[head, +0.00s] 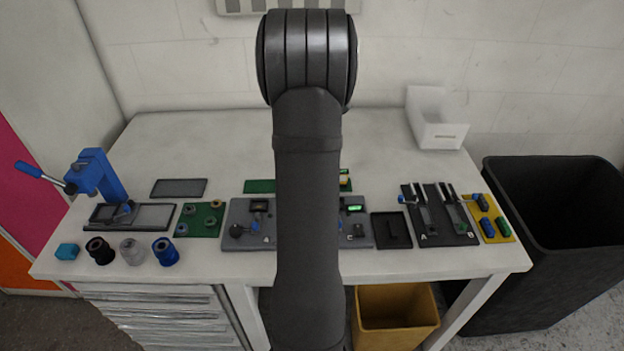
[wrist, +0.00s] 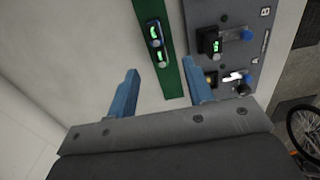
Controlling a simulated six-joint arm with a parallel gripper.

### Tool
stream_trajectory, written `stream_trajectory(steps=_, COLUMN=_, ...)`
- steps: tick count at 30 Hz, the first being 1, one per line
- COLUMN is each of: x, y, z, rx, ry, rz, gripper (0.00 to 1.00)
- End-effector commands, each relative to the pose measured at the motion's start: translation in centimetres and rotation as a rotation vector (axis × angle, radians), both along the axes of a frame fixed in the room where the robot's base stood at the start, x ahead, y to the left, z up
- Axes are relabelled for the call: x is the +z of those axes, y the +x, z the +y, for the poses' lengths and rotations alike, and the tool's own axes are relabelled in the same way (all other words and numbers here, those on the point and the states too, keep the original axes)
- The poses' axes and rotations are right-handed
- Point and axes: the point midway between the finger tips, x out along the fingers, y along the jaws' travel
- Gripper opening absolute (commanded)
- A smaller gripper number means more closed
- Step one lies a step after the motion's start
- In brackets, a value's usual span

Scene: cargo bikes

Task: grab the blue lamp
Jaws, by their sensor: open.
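I cannot tell for certain which thing is the blue lamp. Small blue blocks (head: 488,227) lie beside a green one (head: 503,226) on the yellow tray (head: 498,239) at the right of the table. In the wrist view, a dark, bluish casing with glowing green marks (wrist: 155,32) lies on a green strip (wrist: 175,85). The casing is beyond the fingertips. In the head view my arm hides the gripper and the middle of the bench.
A grey panel (wrist: 228,15) with knobs and small displays is right of the strip. In the head view, a blue press (head: 100,176) stands left, with spools (head: 132,251) in front. A black bin (head: 560,210) stands right of the table. The table's back is mostly clear.

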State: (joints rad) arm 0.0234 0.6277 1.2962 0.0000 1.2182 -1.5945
Motion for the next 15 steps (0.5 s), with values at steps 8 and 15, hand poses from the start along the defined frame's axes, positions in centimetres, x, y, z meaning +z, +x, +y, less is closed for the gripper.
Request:
stream_trajectory(steps=8, x=-6.2, y=0.0, z=0.0, rx=0.000, ry=0.000, rz=0.004, gripper=0.47)
stream_trajectory(steps=15, x=-8.5, y=0.0, z=0.0, rx=0.000, ry=0.000, rz=0.001, gripper=0.47)
